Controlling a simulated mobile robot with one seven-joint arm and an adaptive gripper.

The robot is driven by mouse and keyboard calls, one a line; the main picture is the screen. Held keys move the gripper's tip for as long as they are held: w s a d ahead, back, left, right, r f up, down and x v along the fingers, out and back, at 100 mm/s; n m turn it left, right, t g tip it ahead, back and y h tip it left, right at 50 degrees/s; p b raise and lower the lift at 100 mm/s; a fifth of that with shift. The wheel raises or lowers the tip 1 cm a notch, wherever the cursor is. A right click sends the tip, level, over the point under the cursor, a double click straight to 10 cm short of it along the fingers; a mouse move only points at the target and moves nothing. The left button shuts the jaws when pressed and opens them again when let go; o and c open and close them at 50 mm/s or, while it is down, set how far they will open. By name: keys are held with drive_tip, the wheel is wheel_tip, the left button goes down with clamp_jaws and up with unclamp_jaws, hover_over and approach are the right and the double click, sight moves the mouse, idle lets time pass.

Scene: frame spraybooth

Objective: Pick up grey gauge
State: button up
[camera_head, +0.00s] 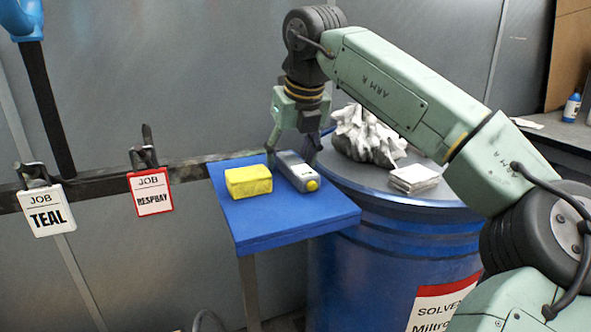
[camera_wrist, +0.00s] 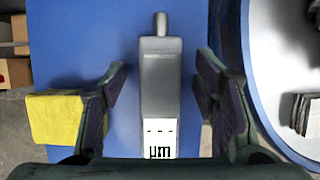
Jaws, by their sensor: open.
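The grey gauge (camera_head: 297,172) lies on a small blue shelf (camera_head: 300,226), with a yellow end facing the front in the head view. In the wrist view the gauge (camera_wrist: 160,80) lies lengthwise, with a narrow probe at the top and a pale display reading "µm" at the bottom. My gripper (camera_head: 292,150) is directly above it, pointing down. In the wrist view my gripper's fingers (camera_wrist: 163,88) are open, one on each side of the gauge, with a gap visible on both sides. The near end of the gauge is partly hidden by my gripper's body.
A yellow block (camera_head: 249,181) sits just left of the gauge, close to the left finger in the wrist view. A blue drum (camera_head: 390,262) stands right of the shelf, bearing crumpled rags (camera_head: 366,136) and a stack of pale pads (camera_head: 415,179). Job tags (camera_head: 150,191) hang at left.

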drive_tip(key=shift+f, duration=0.2)
drive_tip(key=shift+c, duration=0.2)
drive_tip(key=shift+s, duration=0.1)
clamp_jaws()
idle(0.7)
